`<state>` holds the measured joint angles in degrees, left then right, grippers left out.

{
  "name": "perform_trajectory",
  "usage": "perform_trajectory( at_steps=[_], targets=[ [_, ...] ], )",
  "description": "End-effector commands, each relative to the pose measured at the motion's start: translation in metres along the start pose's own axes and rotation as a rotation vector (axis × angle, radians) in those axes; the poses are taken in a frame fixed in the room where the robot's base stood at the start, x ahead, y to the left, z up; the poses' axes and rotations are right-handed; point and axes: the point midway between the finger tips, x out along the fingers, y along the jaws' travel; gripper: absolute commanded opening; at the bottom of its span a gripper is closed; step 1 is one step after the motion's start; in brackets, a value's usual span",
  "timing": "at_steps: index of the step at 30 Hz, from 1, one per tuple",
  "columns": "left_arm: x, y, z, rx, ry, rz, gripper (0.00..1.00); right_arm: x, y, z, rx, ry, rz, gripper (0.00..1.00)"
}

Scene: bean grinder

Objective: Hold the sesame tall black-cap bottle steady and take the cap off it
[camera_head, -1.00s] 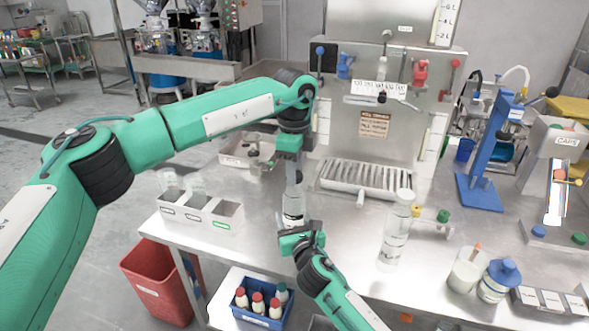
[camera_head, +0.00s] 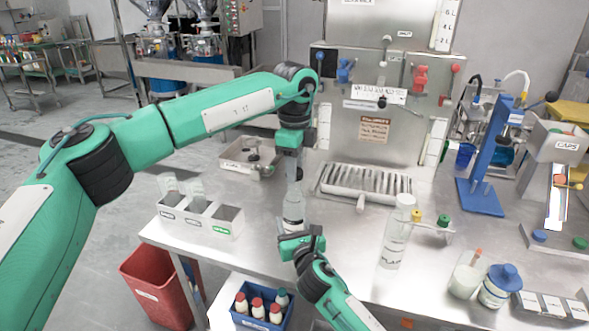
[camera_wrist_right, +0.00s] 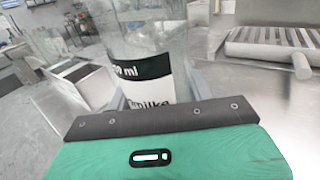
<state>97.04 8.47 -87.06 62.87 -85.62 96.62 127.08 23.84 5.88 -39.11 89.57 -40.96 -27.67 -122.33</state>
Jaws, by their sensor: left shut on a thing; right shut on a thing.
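A clear tall bottle (camera_head: 293,208) with a white label stands upright over the left part of the steel table. My right gripper (camera_head: 297,240) is shut on its lower body. In the right wrist view the bottle (camera_wrist_right: 148,72) sits between the fingers, with a black band reading "ml" and part of a name below it. My left gripper (camera_head: 292,172) points down at the bottle's top, directly above it, and is shut on the cap there. The cap itself is hidden by the fingers, so its colour and whether it is seated cannot be told.
A white three-bin holder (camera_head: 200,217) is left of the bottle, a slatted drip tray (camera_head: 363,184) behind right. Another clear bottle (camera_head: 396,235) stands to the right. A blue crate (camera_head: 262,308) of small bottles and a red bin (camera_head: 158,290) are below the table's left side.

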Motion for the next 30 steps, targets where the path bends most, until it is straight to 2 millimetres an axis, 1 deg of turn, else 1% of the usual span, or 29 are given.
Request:
perform_trajectory(
  at_steps=[10, 14, 18, 20, 22, 27, 28, 29, 30],
  targets=[
    [-0.002, 0.0, 0.0, 0.0, 0.0, -0.001, 0.06, 0.0, 0.0, 0.0, 0.0, 0.001, 0.0, 0.0],
    [-0.013, -0.001, 0.0, 0.0, 0.0, -0.003, 0.06, 0.0, 0.0, 0.0, 0.0, 0.001, 0.0, 0.0],
    [-0.032, -0.001, 0.0, -0.001, -0.001, -0.003, 0.06, 0.0, 0.0, -0.001, 0.0, 0.001, 0.0, 0.0],
    [-0.037, -0.001, 0.0, -0.001, -0.001, -0.002, 0.06, 0.0, 0.0, -0.001, 0.0, 0.001, 0.0, 0.0],
    [-0.04, 0.0, 0.0, 0.0, -0.001, 0.0, 0.06, 0.0, 0.0, -0.001, 0.0, 0.001, 0.0, 0.0],
    [-0.04, 0.0, 0.0, 0.0, 0.0, 0.001, 0.06, 0.0, 0.0, 0.0, 0.0, 0.001, 0.0, 0.0],
    [-0.04, 0.0, 0.0, 0.0, 0.0, 0.0, 0.06, 0.0, 0.0, 0.0, 0.0, 0.001, 0.0, 0.56],
    [-0.04, 0.0, 0.0, 0.0, 0.0, 0.0, 0.06, 0.0, 0.0, 0.0, 0.0, 0.001, 0.0, 0.62],
    [-0.04, 0.0, 0.0, 0.0, 0.0, 0.0, 0.06, 0.0, 0.0, 0.0, 0.0, 0.001, 0.0, 0.7]
  ],
)
